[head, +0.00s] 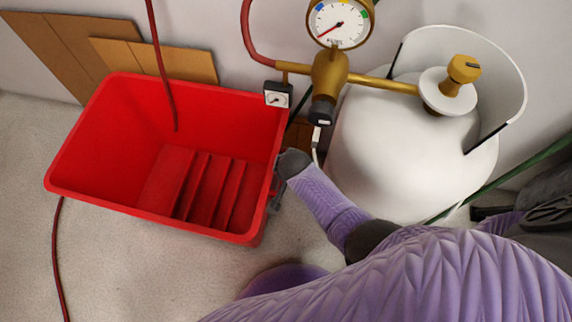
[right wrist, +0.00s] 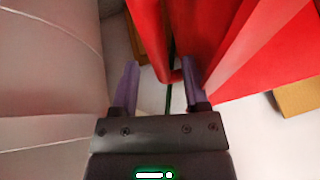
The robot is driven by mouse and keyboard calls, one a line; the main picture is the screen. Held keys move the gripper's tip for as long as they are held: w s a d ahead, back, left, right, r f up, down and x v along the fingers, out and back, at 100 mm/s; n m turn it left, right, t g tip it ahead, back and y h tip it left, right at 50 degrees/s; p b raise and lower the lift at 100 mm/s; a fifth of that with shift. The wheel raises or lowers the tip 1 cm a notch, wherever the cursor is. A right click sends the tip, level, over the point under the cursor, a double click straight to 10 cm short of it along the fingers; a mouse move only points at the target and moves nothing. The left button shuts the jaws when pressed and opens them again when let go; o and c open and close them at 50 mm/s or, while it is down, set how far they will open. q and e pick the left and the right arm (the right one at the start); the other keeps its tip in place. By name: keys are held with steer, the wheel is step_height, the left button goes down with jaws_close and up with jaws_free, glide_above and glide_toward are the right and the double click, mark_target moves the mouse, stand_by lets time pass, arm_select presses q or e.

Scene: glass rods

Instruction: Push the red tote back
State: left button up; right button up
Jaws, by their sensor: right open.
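The red tote (head: 110,150) stands upright and empty on the floor at the left of the head view, with ribs in its bottom. My right gripper (head: 277,192) is low beside the tote's right wall, partly hidden by my forearm. In the right wrist view my right gripper (right wrist: 162,82) has its two purple fingers apart. The tote's red wall (right wrist: 265,55) fills the upper right there, and a red edge shows just beyond and between the fingertips. I cannot tell whether the fingers touch it. My left gripper is not in view.
A white gas cylinder (head: 385,150) stands close right of the tote, with a brass regulator and gauge (head: 340,22) above. A red hose (head: 160,60) hangs over the tote. Brown boards (head: 155,58) lean on the wall behind it. Floor (head: 130,260) in front is mostly clear.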

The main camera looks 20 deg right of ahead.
jaws_close()
stand_by(0.9)
stand_by(0.4)
